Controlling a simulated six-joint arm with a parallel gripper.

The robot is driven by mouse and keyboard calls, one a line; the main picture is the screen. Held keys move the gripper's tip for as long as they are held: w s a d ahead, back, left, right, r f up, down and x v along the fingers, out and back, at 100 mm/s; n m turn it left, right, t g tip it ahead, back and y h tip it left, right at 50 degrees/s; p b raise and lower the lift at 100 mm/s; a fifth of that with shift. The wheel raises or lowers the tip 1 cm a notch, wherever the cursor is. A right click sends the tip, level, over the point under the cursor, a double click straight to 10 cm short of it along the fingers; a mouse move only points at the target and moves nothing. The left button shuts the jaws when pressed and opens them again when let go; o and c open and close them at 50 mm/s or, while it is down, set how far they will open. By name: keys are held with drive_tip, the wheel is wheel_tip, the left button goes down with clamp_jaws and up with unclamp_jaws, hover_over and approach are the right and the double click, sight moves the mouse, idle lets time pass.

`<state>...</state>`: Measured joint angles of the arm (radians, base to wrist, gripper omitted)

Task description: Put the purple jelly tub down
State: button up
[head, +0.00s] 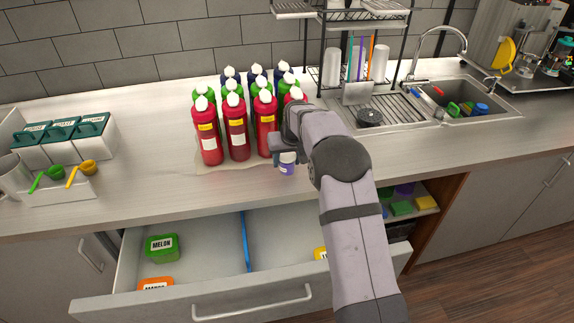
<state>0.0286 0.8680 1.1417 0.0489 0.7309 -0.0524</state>
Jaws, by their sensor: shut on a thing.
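My gripper (287,148) is above the counter's front edge, at the right end of the bottle group. It is shut on a small purple jelly tub (287,169), which shows just below the fingers. My own arm and gripper hide part of the tub's top. I cannot tell whether the tub touches the counter (140,190) or hangs a little above it.
Red bottles (237,128) with white caps stand just left of and behind my gripper. Below, an open drawer (205,255) holds a green melon tub (162,248), an orange tub (155,284), a yellow tub (320,253) and a blue divider (244,241). A sink (462,104) is at right.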

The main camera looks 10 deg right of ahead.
sight(287, 166)
drive_tip(key=shift+f+p, duration=0.45)
drive_tip(key=shift+f, duration=0.95)
drive_tip(key=shift+f, duration=0.2)
drive_tip(key=o, duration=1.1)
drive_tip(key=shift+s+r+b, duration=0.15)
drive_tip(key=shift+r+b, duration=0.15)
drive_tip(key=shift+r, duration=0.35)
drive_tip(key=b+v, duration=0.3)
drive_tip(key=v, duration=0.8)
drive_tip(key=shift+s, duration=0.1)
